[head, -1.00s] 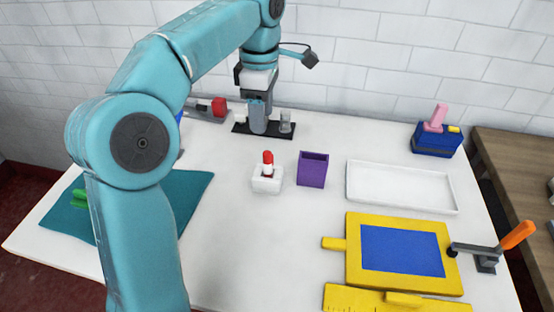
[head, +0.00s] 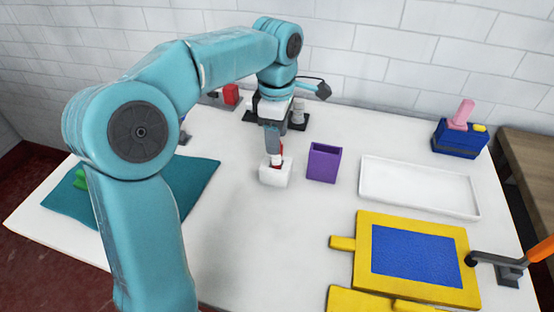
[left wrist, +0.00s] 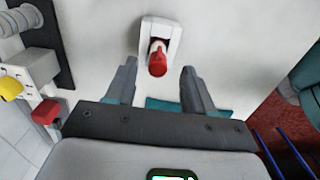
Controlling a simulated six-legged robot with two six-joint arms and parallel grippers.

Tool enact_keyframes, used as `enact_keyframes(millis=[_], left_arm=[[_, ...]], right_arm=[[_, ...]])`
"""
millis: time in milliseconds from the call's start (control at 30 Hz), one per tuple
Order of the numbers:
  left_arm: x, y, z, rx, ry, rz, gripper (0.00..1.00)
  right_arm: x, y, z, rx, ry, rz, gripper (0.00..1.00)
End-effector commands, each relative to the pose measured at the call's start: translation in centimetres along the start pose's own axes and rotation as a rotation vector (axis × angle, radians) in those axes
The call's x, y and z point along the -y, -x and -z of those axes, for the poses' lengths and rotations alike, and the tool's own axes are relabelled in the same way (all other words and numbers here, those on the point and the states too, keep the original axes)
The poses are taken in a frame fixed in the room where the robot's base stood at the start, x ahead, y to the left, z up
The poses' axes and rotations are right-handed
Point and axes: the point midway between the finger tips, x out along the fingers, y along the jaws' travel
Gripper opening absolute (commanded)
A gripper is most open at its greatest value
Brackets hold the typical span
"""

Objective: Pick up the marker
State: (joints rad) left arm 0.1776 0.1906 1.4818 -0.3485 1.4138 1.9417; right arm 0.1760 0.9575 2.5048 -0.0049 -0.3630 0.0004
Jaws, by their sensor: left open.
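The marker (head: 280,158), with a red cap, stands in a small white holder (head: 275,178) near the middle of the table. In the head view my left gripper (head: 273,152) is right at the marker and partly hides it. In the left wrist view the marker (left wrist: 157,58) points toward the camera from the white holder (left wrist: 161,30). The fingers of my left gripper (left wrist: 160,80) are apart, one on each side of the marker's line, with nothing held between them. My right gripper is not in view.
A purple cup (head: 323,163) stands close to the right of the holder. Farther right are a white tray (head: 418,187) and a yellow frame (head: 365,265) with a blue panel. A dark stand with grey pieces (head: 298,113) is behind. The table front of the holder is clear.

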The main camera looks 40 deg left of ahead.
Motion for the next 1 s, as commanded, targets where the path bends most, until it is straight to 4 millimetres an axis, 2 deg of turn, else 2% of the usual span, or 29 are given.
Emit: enact_keyframes(millis=[300, 600, 633, 700, 800, 1000], left_arm=[[-0.4, -4.6, 0.1, -0.001, 0.0, 0.003, 0.53], [-0.4, -5.2, 0.1, 0.0, 0.001, 0.0, 0.53], [-0.4, -5.2, 0.1, 0.0, 0.001, 0.0, 0.5], [-0.4, -5.2, 0.1, 0.0, 0.001, 0.0, 0.27], [-0.4, -5.2, 0.1, 0.0, 0.0, 0.0, 0.0], [-0.4, -5.2, 0.1, 0.0, 0.0, 0.0, 0.0]], right_arm=[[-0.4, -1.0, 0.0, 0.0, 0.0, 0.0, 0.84], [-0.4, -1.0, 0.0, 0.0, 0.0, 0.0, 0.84], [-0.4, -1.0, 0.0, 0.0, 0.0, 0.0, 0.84], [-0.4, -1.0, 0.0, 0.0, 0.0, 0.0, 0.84], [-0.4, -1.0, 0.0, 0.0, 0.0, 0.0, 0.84], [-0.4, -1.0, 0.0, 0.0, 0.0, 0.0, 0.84]])
